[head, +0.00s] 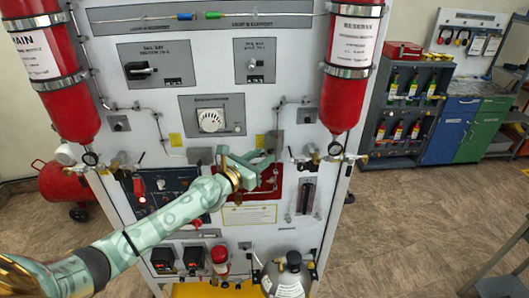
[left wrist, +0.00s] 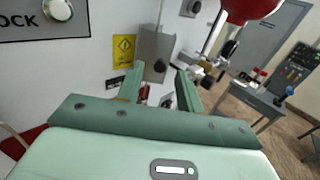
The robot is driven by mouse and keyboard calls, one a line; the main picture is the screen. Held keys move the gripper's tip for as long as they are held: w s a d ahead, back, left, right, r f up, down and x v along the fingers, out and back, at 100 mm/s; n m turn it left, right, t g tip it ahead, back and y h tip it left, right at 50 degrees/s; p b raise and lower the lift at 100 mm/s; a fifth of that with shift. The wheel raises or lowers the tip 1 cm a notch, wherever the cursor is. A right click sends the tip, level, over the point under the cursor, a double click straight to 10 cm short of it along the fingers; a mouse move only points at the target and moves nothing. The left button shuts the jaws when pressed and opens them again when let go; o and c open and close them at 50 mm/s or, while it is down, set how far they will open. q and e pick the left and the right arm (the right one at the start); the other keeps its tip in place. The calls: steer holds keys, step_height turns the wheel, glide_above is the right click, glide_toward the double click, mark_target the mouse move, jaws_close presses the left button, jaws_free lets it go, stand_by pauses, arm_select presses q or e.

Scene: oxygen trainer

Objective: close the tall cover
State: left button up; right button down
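A grey metal plate with a dark round knob, which looks like the tall cover (left wrist: 155,45), shows ahead of my left gripper in the left wrist view. Its lower part lies between the fingers in that picture, and I cannot tell how far open it stands. In the head view it shows only partly, as a narrow grey piece (head: 274,143) just behind the fingers. My left gripper (head: 246,160) is in front of the white panel at mid height. In the left wrist view its two fingers (left wrist: 159,84) are apart with nothing held between them. My right gripper is not in view.
Red cylinders (head: 351,75) hang on both sides of the white panel (head: 290,95), with valves and thin pipes below. A dial (head: 211,121) is up and left of the gripper. A yellow warning label (left wrist: 123,49) is left of the plate. Open floor lies to the right.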

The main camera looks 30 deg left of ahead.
mark_target(271, 148)
arm_select(q)
steer(key=shift+x, duration=1.1)
jaws_close()
steer(key=shift+d, duration=0.1)
